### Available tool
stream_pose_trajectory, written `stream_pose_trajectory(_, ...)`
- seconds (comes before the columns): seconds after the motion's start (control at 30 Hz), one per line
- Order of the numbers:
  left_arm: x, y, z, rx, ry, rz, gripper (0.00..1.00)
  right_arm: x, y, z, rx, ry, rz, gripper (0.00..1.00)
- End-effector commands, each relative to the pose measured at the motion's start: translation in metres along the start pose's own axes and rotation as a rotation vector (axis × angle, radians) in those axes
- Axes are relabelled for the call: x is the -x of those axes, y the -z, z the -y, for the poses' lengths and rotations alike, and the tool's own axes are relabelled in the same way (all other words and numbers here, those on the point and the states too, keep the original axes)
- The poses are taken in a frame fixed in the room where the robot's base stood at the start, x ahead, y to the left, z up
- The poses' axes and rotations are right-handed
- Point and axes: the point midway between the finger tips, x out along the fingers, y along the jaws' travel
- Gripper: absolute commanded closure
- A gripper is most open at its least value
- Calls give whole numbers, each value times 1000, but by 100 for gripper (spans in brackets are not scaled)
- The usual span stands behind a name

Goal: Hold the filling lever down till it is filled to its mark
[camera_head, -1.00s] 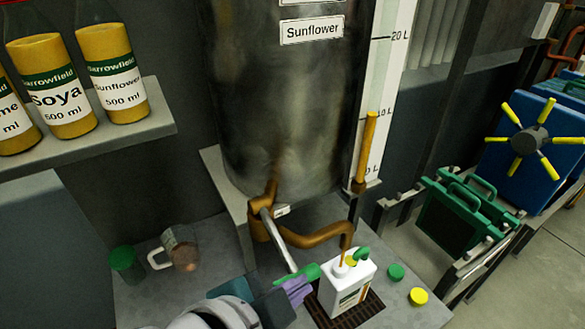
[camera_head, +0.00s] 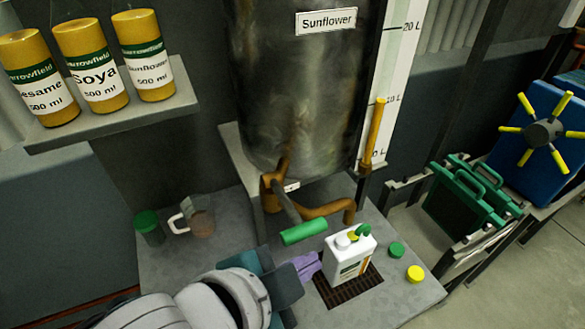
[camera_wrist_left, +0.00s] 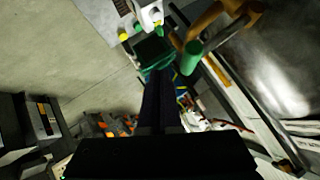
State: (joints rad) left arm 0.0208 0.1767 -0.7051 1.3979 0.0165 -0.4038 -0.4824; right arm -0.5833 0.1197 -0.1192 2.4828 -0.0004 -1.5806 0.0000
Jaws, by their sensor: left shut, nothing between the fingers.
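The filling lever is a grey bar with a green grip (camera_head: 304,231) on the brown valve under the steel Sunflower tank (camera_head: 295,90). The grip stands raised, left of the spout (camera_head: 348,212). I see no oil stream below the spout. A white jug (camera_head: 349,257) with a label stands upright on the dark grate (camera_head: 328,294); its fill level is not readable. My left gripper (camera_head: 309,266) is shut and empty, below the green grip and close to the jug's left side; I cannot tell whether it touches the jug. The grip also shows in the left wrist view (camera_wrist_left: 192,60).
A green cap (camera_head: 397,249) and a yellow cap (camera_head: 415,274) lie right of the jug. A mug (camera_head: 200,222) and a green-lidded jar (camera_head: 149,227) are on the bench's left. Bottles stand on a shelf (camera_head: 115,115). A scale strip (camera_head: 398,80) is beside the tank.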

Motion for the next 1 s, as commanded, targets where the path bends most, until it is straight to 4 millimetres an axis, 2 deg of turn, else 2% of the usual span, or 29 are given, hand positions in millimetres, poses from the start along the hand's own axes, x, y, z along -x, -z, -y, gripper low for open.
stream_pose_trajectory(0.03, 12, -2, -2, -1, -1, 3, 100, 3, 1, 0, 0, 0, 1, 0)
stream_pose_trajectory(0.2, 44, -1, -7, 0, 0, -1, 100, 6, 3, 0, -1, 2, -1, 0)
stream_pose_trajectory(0.43, 76, -1, -11, 0, 1, -2, 100, 7, 3, 1, -2, 3, -1, 0)
stream_pose_trajectory(0.6, 85, -1, -12, 0, 2, -3, 100, 7, 3, 1, -1, 3, -1, 0)
stream_pose_trajectory(1.0, 86, 0, -12, 0, 2, -4, 100, 7, 3, 0, -1, 1, -1, 0)
